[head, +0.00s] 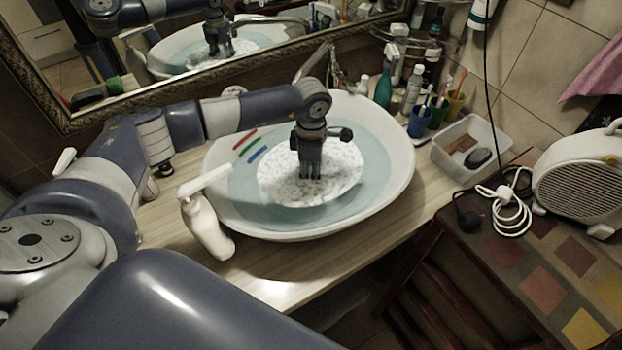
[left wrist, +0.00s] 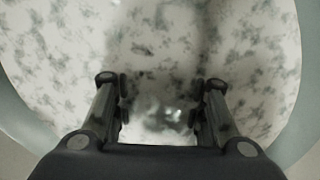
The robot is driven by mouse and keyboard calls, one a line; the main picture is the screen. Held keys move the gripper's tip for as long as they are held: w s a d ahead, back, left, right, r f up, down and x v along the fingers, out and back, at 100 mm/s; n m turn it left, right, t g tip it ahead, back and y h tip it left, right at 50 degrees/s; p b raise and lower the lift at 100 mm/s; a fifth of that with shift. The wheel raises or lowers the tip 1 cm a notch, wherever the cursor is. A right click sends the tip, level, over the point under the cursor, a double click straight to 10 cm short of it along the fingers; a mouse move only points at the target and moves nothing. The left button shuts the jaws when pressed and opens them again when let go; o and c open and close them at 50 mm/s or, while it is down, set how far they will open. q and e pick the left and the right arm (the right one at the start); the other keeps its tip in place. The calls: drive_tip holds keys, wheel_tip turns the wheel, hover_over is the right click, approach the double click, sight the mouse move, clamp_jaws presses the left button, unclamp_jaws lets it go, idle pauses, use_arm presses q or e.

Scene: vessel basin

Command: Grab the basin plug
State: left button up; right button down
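The white basin (head: 400,165) stands on a wooden counter and has a pale blue-green inner area. A white, grey-speckled oval surface (head: 340,185) fills its middle. My left gripper (head: 311,177) points down over this oval. In the left wrist view my left gripper (left wrist: 160,100) has its two fingers apart, with the speckled surface behind them. A small, blurred, shiny patch (left wrist: 155,112) shows between the fingers. I cannot tell whether it is the basin plug or the drain. In the head view the plug cannot be made out. My right gripper is not in view.
A white pump bottle (head: 207,225) stands by the basin's left front. The faucet (head: 338,78) is behind it, near the mirror (head: 200,50). Bottles and cups (head: 420,122) crowd the back right, beside a clear tray (head: 497,135). A heater (head: 585,185) and white cable (head: 505,210) lie farther right.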

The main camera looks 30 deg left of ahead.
use_arm(q)
clamp_jaws()
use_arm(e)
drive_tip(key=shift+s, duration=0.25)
use_arm(q)
drive_tip(key=shift+r, duration=0.15)
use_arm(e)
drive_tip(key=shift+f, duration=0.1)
